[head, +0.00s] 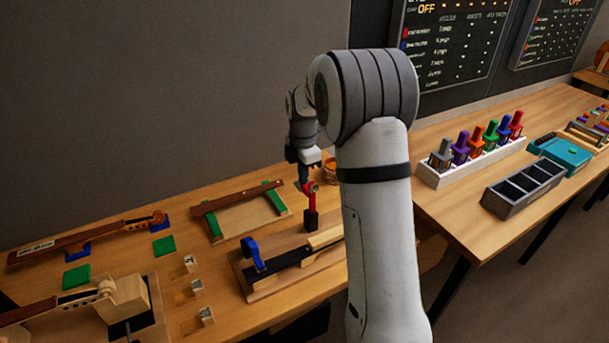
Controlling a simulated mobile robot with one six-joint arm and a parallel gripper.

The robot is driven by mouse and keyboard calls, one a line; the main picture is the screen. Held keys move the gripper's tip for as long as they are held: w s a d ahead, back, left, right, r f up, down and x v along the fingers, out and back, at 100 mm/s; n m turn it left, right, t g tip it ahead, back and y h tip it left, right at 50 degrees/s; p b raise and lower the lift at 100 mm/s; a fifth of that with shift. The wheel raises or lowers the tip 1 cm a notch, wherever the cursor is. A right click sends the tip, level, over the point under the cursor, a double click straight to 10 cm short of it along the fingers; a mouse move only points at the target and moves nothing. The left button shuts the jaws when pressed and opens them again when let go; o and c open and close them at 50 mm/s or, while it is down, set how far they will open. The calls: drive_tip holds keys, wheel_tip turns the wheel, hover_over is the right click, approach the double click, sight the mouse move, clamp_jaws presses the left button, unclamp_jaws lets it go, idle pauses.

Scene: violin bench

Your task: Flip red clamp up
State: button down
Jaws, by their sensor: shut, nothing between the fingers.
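The red clamp (311,199) stands at the back edge of a wooden fixture board (264,293). Its red part points upward above a dark red lower block. My gripper (304,182) points down just above and slightly left of the clamp's top. The gripper is shut with nothing between its fingers. It is close to the red clamp; I cannot tell whether they touch. A blue clamp (253,254) is at the left end of the same board. A dark bar with a pale wooden piece (325,238) lies along the board, its right end hidden behind my arm.
A wooden frame with green pads (243,211) lies behind the board. A violin neck (85,240) is at left, and small wooden blocks (197,288) stand nearer. At right are a white rack (470,167) of coloured clamps, a grey tray (522,187) and a teal box (566,155).

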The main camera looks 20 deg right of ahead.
wheel_tip(320, 180, up, 13)
drive_tip(key=w+p, duration=0.1)
drive_tip(key=s+a+r+m+t, duration=0.15)
drive_tip(key=s+r+m, duration=0.35)
drive_tip(key=s, duration=0.5)
drive_tip(key=s+f+m+t, duration=0.1)
drive_tip(key=s+f+m, duration=0.2)
drive_tip(key=s+m, duration=0.5)
drive_tip(key=s+f+m+t, duration=0.1)
drive_tip(key=s+f+m, duration=0.2)
drive_tip(key=s+m, duration=0.4)
drive_tip(key=s+a, duration=0.1)
drive_tip(key=s, duration=0.6)
drive_tip(key=shift+s+f+m, duration=0.25)
drive_tip(key=shift+m, duration=0.15)
drive_tip(key=shift+w, duration=0.1)
